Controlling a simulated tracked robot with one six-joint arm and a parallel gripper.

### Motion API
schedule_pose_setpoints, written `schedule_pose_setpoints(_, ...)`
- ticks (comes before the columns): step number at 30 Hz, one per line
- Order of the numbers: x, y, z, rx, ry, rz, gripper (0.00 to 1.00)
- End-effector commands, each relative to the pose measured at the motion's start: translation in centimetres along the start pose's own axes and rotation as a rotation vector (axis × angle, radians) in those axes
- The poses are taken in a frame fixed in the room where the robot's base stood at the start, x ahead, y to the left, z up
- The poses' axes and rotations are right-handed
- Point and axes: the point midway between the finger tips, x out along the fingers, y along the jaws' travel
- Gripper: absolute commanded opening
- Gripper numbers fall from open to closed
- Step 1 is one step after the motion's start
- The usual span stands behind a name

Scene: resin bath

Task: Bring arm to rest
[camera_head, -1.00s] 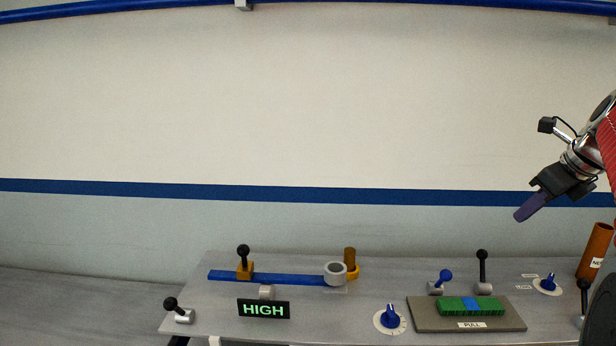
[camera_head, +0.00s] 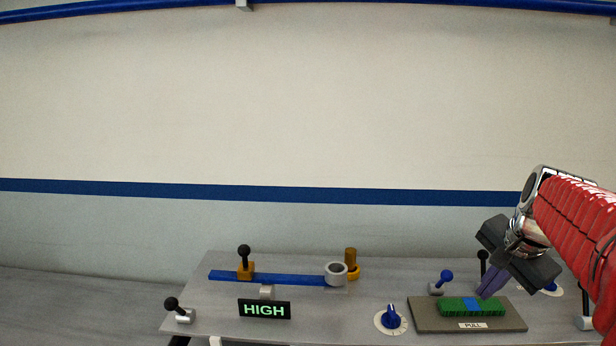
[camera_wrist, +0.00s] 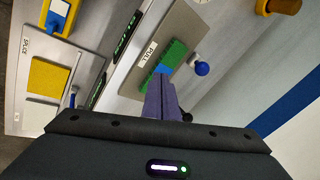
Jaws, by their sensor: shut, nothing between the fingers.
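My gripper (camera_head: 489,284) is at the right of the head view, its purple fingers shut and empty, pointing down. In that view it overlaps the back right of a grey plate marked PULL (camera_head: 424,318) with a green and blue block (camera_head: 458,306) on it. In the wrist view the shut fingers (camera_wrist: 160,90) point toward the same block (camera_wrist: 175,53). I cannot tell how far above the panel they are. My gripper hides part of a black-knobbed lever (camera_head: 483,257) and most of a blue dial at the right.
A blue-knobbed lever (camera_head: 446,276) stands just left of my gripper. A blue dial (camera_head: 391,317), a HIGH display (camera_head: 264,309), a blue bar with a grey ring (camera_head: 336,273) and black-knobbed levers (camera_head: 172,304) are farther left. The wall above the panel is clear.

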Motion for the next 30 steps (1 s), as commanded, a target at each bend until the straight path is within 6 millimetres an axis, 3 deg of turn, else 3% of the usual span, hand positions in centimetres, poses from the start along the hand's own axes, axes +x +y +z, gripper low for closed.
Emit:
schedule_pose_setpoints(3,0.3,0.8,4.1,-0.227,0.002,0.011,0.0)
schedule_pose_setpoints(15,1.3,4.9,15.8,-0.86,0.011,0.017,0.0)
schedule_pose_setpoints(25,1.4,8.4,23.7,-1.131,0.028,-0.03,0.0)
schedule_pose_setpoints(30,0.1,8.3,26.5,-1.216,0.057,-0.095,0.0)
